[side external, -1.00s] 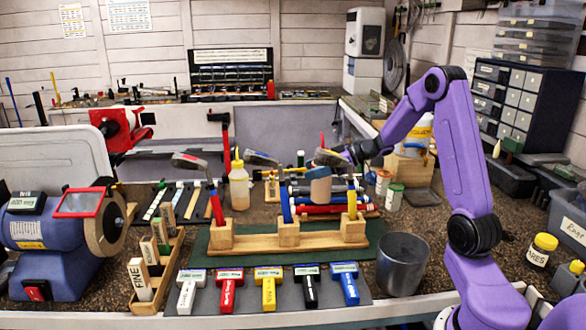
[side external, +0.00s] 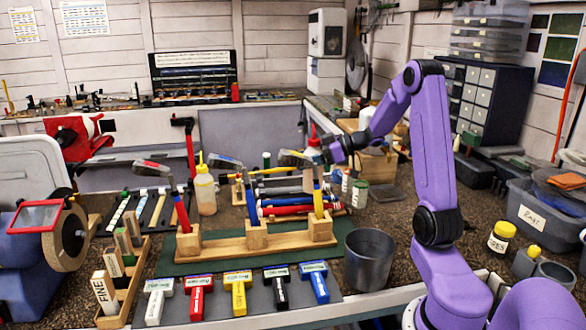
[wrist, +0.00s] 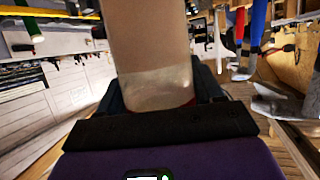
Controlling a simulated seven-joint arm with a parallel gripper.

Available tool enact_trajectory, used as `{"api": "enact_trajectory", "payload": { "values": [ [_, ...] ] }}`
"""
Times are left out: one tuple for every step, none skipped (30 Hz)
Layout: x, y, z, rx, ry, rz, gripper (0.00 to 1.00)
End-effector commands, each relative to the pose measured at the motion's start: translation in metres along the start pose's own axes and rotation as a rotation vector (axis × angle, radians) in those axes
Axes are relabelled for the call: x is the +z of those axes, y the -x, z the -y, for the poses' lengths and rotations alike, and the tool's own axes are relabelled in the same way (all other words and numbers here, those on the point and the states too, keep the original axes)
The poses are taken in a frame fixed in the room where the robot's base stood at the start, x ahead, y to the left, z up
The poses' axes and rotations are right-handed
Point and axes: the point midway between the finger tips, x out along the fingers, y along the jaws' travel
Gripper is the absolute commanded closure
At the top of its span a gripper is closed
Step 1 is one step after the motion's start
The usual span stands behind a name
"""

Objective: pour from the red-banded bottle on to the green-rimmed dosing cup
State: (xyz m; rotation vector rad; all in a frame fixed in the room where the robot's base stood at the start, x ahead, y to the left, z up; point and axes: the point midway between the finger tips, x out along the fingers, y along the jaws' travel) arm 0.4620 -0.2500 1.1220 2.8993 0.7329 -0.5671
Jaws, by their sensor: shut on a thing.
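My gripper (side external: 318,152) is shut on the red-banded bottle (side external: 312,149), a pale bottle with a red tip pointing up. It holds the bottle about upright in the air, behind the club rack. In the wrist view the pale, translucent bottle body (wrist: 150,50) fills the middle between the jaws, with a bit of red at its lower right edge. The green-rimmed dosing cup (side external: 360,195) stands on the bench, lower and to the right of the bottle. Its inside cannot be seen. The bottle's lower part is partly hidden by a club head.
A wooden rack (side external: 256,238) with upright clubs stands in front of the bottle. A red-rimmed cup (side external: 347,180) stands beside the green one. A yellow-tipped bottle (side external: 205,190) is at left. A grey metal beaker (side external: 369,260) stands in front.

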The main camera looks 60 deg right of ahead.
Motion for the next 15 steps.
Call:
{"api": "enact_trajectory", "payload": {
  "values": [
    [-0.001, 0.017, -0.010, 0.042, -0.013, -0.003, 0.72],
    [-0.001, 0.027, -0.014, 0.063, -0.021, -0.003, 0.72],
    [-0.001, 0.039, -0.020, 0.092, -0.033, -0.004, 0.72],
    [-0.001, 0.048, -0.024, 0.114, -0.042, -0.004, 0.72],
    [-0.001, 0.058, -0.027, 0.134, -0.050, -0.004, 0.72],
    [0.000, 0.070, -0.032, 0.163, -0.061, -0.003, 0.72],
    [0.000, 0.079, -0.034, 0.183, -0.070, -0.003, 0.72],
    [0.001, 0.087, -0.037, 0.203, -0.079, -0.002, 0.72],
    [0.001, 0.098, -0.040, 0.228, -0.089, -0.001, 0.72],
    [0.002, 0.106, -0.041, 0.245, -0.098, -0.001, 0.72],
    [0.002, 0.113, -0.043, 0.262, -0.104, 0.000, 0.72],
    [0.003, 0.122, -0.044, 0.282, -0.113, 0.000, 0.72],
    [0.003, 0.128, -0.045, 0.296, -0.120, 0.001, 0.72],
    [0.004, 0.133, -0.046, 0.309, -0.126, 0.002, 0.72],
    [0.004, 0.140, -0.046, 0.322, -0.131, 0.003, 0.72]
  ]
}}
